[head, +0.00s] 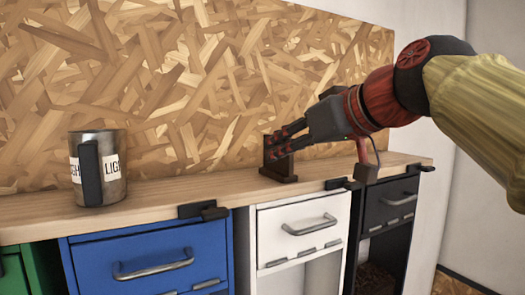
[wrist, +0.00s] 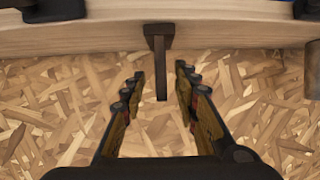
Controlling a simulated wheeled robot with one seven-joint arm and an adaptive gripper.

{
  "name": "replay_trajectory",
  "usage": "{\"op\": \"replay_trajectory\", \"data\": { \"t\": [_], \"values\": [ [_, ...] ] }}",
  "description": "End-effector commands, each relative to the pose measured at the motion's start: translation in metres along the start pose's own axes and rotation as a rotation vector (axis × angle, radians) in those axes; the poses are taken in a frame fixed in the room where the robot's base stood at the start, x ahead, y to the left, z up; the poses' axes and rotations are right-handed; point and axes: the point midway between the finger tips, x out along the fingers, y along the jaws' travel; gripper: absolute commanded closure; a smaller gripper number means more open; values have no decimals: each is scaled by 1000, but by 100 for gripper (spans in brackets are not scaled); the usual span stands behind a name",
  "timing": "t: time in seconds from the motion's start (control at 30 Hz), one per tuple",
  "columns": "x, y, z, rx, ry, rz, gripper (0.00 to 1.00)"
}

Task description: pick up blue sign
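No blue face of a sign shows in either view. A small dark brown stand with a flat foot, perhaps the sign from its back or edge, is on the wooden shelf in the head view (head: 280,173). The stand also shows in the wrist view (wrist: 161,75), its narrow upright between the two fingers. My gripper (head: 280,147) reaches in from the right at the stand, its fingers partly covering it. In the wrist view my gripper (wrist: 160,84) is open, with a gap on both sides of the upright.
A metal mug (head: 112,170) with a lettered band stands on the shelf (head: 170,202) at left. A chipboard wall (head: 200,80) rises close behind. Blue (head: 150,262), white (head: 300,230) and black (head: 392,205) drawers lie below. The shelf between mug and stand is clear.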

Motion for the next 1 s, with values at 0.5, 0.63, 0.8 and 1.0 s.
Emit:
{"op": "replay_trajectory", "data": {
  "t": [0.5, 0.63, 0.8, 1.0],
  "values": [
    [47, -2, -7, -2, 2, -3, 70],
    [65, -2, -7, -3, 3, -2, 70],
    [76, -1, -6, -3, 4, 1, 70],
    [76, -1, -5, -3, 4, 1, 70]
  ]
}}
